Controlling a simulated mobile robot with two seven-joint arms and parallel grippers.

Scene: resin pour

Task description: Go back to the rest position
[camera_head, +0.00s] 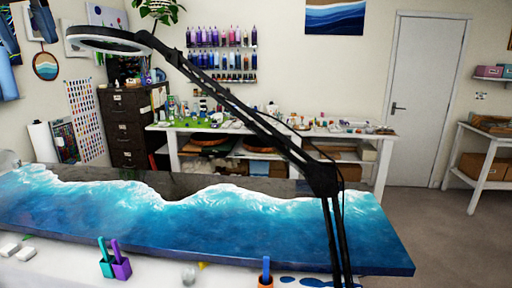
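A pale grey rounded shape (9,160) shows at the left edge, behind the resin panel; it may be part of my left gripper, but no fingers can be made out. My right gripper is not in view. The long resin panel (200,225) lies across the white worktable, with blue and white wave patterns along its front and a dark, glossy strip behind. Nothing is seen held.
A black ring lamp (105,40) reaches diagonally across the view on its jointed arm. Teal and purple cups (115,265) with tools stand at the table's front, beside white blocks (18,251). Shelves, a drawer cabinet (127,125) and a door (425,100) stand behind. Floor is clear at right.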

